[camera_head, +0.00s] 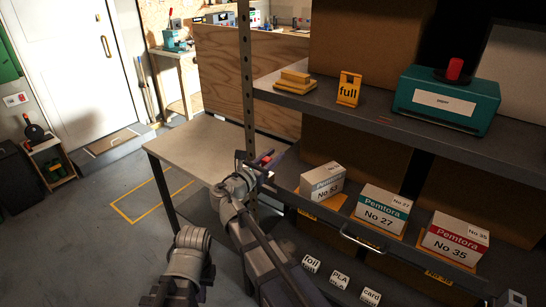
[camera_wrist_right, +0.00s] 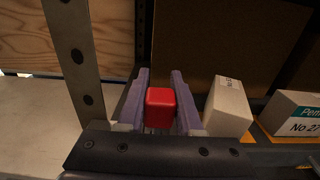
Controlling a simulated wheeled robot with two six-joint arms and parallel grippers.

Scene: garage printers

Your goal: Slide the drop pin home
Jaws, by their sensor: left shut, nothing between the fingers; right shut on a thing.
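My right gripper (camera_head: 262,166) is at the shelf unit's front left corner, beside the upright post (camera_head: 246,85). In the right wrist view its two fingers (camera_wrist_right: 160,105) are shut on a red block-shaped piece (camera_wrist_right: 161,107), seemingly the head of the drop pin. The red piece also shows small in the head view (camera_head: 267,158). Any shaft and any hole for it are hidden below the red head, so I cannot tell how deep it sits. My left arm (camera_head: 190,255) shows low in the head view, but its fingers do not show.
Right of the gripper, a white No 53 box (camera_head: 322,182), a No 27 box (camera_head: 382,210) and a No 35 box (camera_head: 455,240) stand on the middle shelf. A bench (camera_head: 200,145) stands left.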

